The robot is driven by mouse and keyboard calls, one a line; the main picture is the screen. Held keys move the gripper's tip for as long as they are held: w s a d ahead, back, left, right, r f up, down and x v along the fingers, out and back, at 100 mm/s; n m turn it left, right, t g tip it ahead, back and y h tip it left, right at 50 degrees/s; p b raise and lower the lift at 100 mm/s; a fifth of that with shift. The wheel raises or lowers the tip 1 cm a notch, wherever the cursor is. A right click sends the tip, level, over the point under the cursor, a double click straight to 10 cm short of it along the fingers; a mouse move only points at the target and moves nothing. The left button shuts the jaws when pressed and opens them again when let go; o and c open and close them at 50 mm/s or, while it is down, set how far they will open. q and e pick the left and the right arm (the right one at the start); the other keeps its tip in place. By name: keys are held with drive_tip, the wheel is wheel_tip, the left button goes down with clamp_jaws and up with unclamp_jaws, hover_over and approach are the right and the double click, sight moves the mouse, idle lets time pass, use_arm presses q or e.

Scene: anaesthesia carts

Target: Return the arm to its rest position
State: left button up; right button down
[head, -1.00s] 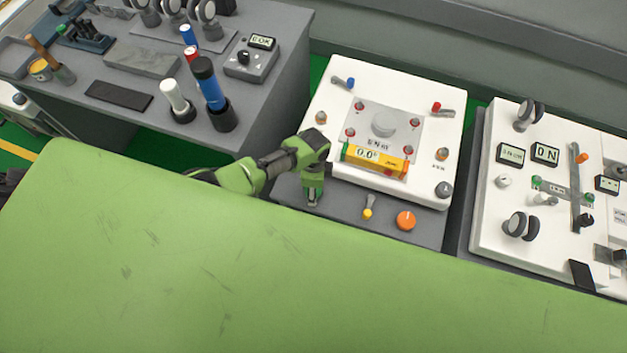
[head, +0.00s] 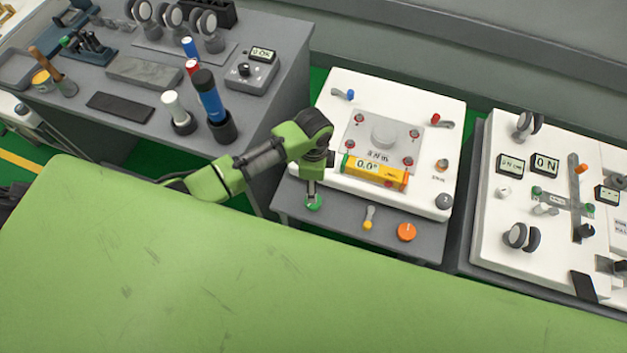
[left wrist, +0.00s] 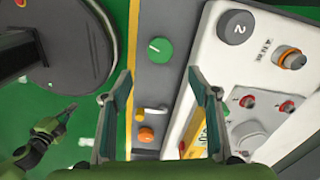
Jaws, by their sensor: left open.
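My left arm (head: 255,165) reaches in from the left in the head view. Its gripper (head: 313,192) points down over the front ledge of the middle cart, just above a green knob (head: 313,204). In the left wrist view the left gripper (left wrist: 160,88) has its two fingers wide apart with nothing held between them. The green knob (left wrist: 159,50) shows whole there, beyond the fingertips and apart from them. At the lower left of the wrist view are green and black parts (left wrist: 45,140) that look like my right gripper; its jaw state is unclear.
The ledge also bears a yellow-tipped lever (head: 368,219) and an orange knob (head: 406,232). The white panel (head: 430,105) of the middle cart lies close behind. A grey cart (head: 265,105) with blue and white cylinders stands left, a white panel (head: 485,225) right. A green surface (head: 200,270) fills the foreground.

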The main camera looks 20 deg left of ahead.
idle(0.5)
use_arm(q)
drive_tip(key=s+d+r+n+t+h, duration=0.1)
drive_tip(key=s+d+r+n, duration=0.1)
drive_tip(key=s+n, duration=0.15)
drive_tip(key=s+d+r+n+h, duration=0.1)
drive_tip(key=s+d+r+n, duration=0.1)
drive_tip(key=s, duration=0.3)
drive_tip(key=s+a+r+n+t+y, duration=0.2)
drive_tip(key=s+a+r+n+t, duration=0.1)
drive_tip(key=s+a+r+n, duration=0.75)
wheel_tip(320, 180, down, 29)
drive_tip(key=s+a+m+g, duration=0.1)
drive_tip(key=s+m+g, duration=0.1)
drive_tip(key=m, duration=0.1)
drive_tip(key=s+a+f+g, duration=0.1)
drive_tip(key=s+a+f, duration=0.2)
drive_tip(key=s+f, duration=1.2)
drive_tip(key=shift+s+f, duration=0.3)
drive_tip(key=shift+s, duration=0.35)
